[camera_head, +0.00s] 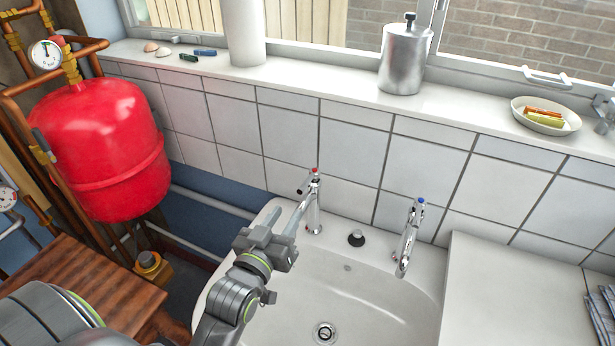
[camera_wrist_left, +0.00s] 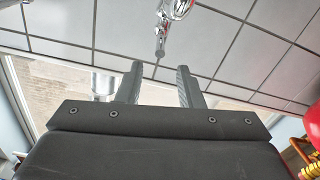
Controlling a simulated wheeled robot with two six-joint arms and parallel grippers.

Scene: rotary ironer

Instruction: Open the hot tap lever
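The hot tap (camera_head: 313,210) is chrome with a red mark on top and stands at the back left of the white sink. Its small lever (camera_head: 304,187) sticks out to the left near the top. The cold tap (camera_head: 408,238), with a blue mark, stands to the right. My left gripper (camera_head: 288,213) is open and empty, just left of and in front of the hot tap. In the left wrist view, the fingers (camera_wrist_left: 158,84) are spread apart, and part of a chrome tap (camera_wrist_left: 172,14) shows beyond them. My right gripper is not in view.
The sink (camera_head: 375,295) has a black plug (camera_head: 356,238) on its back rim. A red vessel (camera_head: 100,145) with copper pipes stands at left. The sill above holds a metal canister (camera_head: 403,60) and a soap dish (camera_head: 546,126). A tiled wall (camera_head: 352,145) rises behind the taps.

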